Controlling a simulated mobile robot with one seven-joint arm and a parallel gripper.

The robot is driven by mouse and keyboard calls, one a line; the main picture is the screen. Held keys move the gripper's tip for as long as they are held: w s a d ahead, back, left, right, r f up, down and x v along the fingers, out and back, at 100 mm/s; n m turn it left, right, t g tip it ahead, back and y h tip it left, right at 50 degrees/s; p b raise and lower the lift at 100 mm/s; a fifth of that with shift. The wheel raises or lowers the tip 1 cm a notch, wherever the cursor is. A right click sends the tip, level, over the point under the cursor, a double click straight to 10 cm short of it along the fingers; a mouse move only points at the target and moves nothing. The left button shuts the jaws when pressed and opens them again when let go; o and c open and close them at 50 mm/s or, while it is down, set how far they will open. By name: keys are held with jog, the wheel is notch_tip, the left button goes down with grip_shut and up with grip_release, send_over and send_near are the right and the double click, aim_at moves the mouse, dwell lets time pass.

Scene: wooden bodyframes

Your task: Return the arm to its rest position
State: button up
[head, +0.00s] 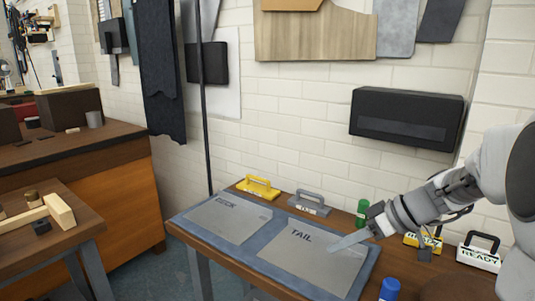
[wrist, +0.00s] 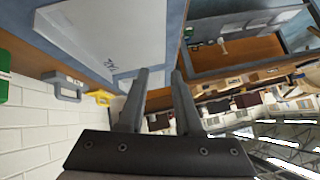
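My arm comes in from the right edge in the head view, bent and reaching left over the workbench. My gripper (head: 340,245) points left and down above the sheet marked TAIL (head: 305,262); I cannot tell the exact height. In the wrist view the two dark fingers of my gripper (wrist: 160,73) stand apart with a gap between them. Nothing is held between them. The TAIL sheet is partly hidden behind the gripper in the head view.
A sheet marked NECK (head: 228,219) lies left of TAIL on a blue-grey mat. A blue-capped item (head: 390,289) stands in front. A side table (head: 60,245) is left.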

jog(key=s+a+r+m+t+h, duration=0.1)
jog(key=s+m+h, duration=0.3)
jog(key=s, duration=0.6)
jog(key=s+a+r+m+t+h, duration=0.15)
jog(key=s+m+h, duration=0.25)
jog(key=s, duration=0.7)
notch_tip(320, 180, up, 21)
jog(key=p, duration=2)
jog(key=shift+w+d+g+p, duration=0.15)
jog(key=shift+g+p, duration=0.2)
jog(key=shift+p, duration=0.05)
jog(key=shift+r, duration=0.1)
